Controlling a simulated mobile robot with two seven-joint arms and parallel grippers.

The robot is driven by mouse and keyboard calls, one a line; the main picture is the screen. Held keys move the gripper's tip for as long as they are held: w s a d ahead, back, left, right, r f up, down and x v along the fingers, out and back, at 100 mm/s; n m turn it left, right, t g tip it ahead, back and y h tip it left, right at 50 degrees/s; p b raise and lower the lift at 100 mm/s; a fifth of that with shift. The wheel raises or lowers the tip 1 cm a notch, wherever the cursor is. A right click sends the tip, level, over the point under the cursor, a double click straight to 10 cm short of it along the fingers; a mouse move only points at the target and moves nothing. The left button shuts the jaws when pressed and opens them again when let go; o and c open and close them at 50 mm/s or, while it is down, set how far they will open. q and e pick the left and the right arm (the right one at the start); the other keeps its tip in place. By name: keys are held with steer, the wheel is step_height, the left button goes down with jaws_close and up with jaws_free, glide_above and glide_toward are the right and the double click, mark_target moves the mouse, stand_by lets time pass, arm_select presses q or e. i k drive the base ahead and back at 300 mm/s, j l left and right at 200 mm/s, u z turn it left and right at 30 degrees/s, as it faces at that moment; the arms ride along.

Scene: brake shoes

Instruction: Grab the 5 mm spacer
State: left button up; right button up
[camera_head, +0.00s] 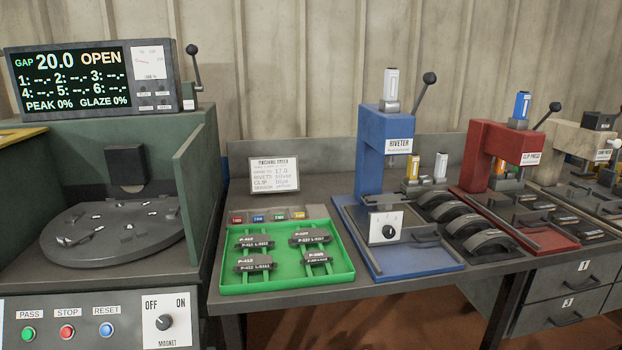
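Several small spacer blocks lie in a row on the bench just behind the green tray. One is red (237,219), one blue (259,217), one green (279,215) and one yellow-orange (299,214). Each seems to carry a tiny label, too small to read, so I cannot tell which is the 5 mm spacer. Neither of my grippers shows in the head view.
The green tray (228,281) holds several dark brake pads. A written card (274,174) stands behind the spacers. The blue riveter (379,150) is to their right, the red clip press (487,155) beyond. A green gauge machine (196,190) with side wall stands left.

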mark_target(82, 233)
steer(key=u, duration=1.4)
steer(key=i+j, duration=1.05)
